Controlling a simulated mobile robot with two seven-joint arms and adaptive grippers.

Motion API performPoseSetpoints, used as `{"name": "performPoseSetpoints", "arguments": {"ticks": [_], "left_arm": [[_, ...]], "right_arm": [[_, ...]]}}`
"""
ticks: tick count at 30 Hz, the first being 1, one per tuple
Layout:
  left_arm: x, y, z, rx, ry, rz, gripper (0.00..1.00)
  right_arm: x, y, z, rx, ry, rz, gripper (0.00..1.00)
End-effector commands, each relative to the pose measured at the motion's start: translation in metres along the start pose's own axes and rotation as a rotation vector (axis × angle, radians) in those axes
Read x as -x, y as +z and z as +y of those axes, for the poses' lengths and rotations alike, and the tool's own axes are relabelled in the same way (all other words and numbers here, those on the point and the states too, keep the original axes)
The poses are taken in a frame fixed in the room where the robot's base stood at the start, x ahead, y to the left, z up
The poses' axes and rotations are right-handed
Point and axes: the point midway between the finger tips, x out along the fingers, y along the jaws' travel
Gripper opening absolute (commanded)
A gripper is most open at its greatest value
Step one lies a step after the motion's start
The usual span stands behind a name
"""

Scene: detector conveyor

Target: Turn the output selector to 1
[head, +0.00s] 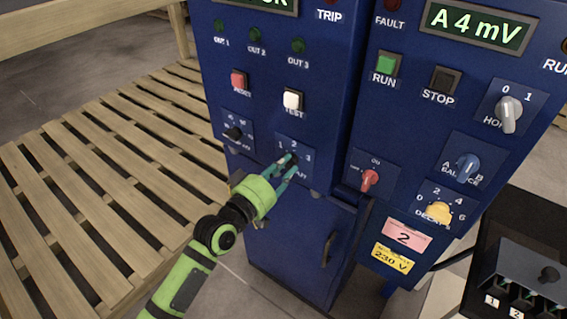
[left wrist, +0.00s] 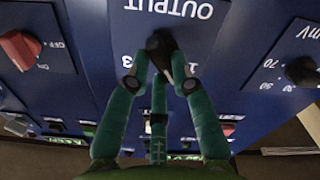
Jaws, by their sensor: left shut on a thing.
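The output selector is a small black knob on the blue panel, mostly covered by my fingers in the head view, with the numbers 1, 2 and 3 around it. In the left wrist view the dark output selector (left wrist: 159,44) shows beside the upside-down word OUTPUT. My left gripper (head: 287,166) is at the knob, and in the left wrist view its green fingers (left wrist: 160,75) are closed around the knob. Which number the knob points to I cannot tell. My right gripper is not in view.
On the same cabinet are a red button (head: 239,80), a white TEST button (head: 292,99) and a black knob (head: 233,133). The right cabinet has a red switch (head: 369,179), a blue knob (head: 467,166) and a yellow knob (head: 439,212). A wooden pallet (head: 95,180) lies on the left.

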Motion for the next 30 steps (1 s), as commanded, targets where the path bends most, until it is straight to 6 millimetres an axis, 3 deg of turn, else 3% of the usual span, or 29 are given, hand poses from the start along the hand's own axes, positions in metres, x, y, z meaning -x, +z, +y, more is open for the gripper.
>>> {"name": "performPoseSetpoints", "arguments": {"ticks": [15, 30], "left_arm": [[0.000, -0.002, -0.001, 0.371, 0.000, 0.001, 0.00], [0.000, -0.002, -0.002, 0.459, 0.000, 0.000, 0.00]], "right_arm": [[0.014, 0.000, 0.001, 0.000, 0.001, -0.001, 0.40], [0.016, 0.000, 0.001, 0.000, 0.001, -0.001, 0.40]]}}
